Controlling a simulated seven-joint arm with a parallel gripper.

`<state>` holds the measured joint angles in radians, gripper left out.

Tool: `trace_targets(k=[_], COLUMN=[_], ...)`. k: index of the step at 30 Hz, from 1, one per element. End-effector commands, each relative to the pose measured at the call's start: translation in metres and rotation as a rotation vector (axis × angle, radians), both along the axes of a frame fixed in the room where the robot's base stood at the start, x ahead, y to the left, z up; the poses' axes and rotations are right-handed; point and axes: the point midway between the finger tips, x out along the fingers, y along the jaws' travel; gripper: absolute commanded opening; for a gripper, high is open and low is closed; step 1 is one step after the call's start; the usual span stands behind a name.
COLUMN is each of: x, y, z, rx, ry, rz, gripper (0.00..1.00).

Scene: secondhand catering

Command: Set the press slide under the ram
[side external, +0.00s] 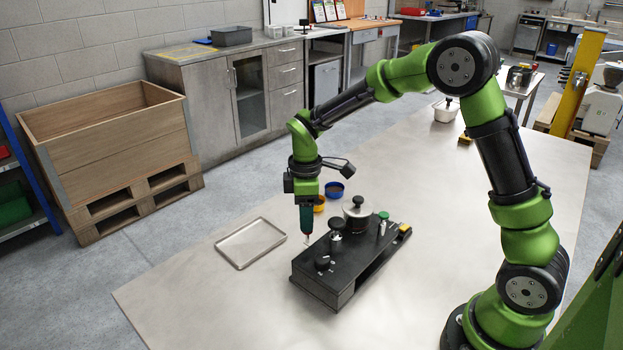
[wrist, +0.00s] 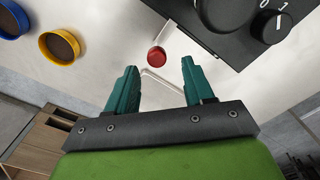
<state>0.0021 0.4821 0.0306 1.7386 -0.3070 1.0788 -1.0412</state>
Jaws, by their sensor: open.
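My gripper (side external: 306,231) points down just left of the black press unit (side external: 345,268). Its teal fingers are open and empty in the wrist view (wrist: 160,70). A small red knob (wrist: 157,57) shows between and just beyond the fingertips, and a bit of red shows below them in the side view. A thin pale metal piece (wrist: 162,36) lies by the knob at the unit's edge; I cannot tell which part is the slide. The unit carries a round black-and-silver dome (side external: 357,210), a post with a black top (side external: 336,226) and a dial (wrist: 273,27). I cannot make out the ram.
An empty metal tray (side external: 251,243) lies left of the unit. A green-topped post (side external: 383,224) rises on the unit. The table's front area is clear.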

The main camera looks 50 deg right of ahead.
Motion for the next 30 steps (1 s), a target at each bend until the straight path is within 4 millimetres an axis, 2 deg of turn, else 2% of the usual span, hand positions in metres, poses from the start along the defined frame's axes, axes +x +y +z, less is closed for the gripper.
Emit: trace_targets(k=[1,9,15,21,30], x=[0.002,0.001,0.001,0.000,0.000], y=[0.000,0.000,0.001,0.001,0.001], z=[0.014,0.080,0.118,0.136,0.138], rx=[-0.001,0.001,0.001,0.001,0.001], ry=[-0.008,-0.006,-0.004,-0.001,0.000], rz=[0.001,0.000,0.001,0.002,0.002], gripper=[0.52,0.52,0.52,0.52,0.52])
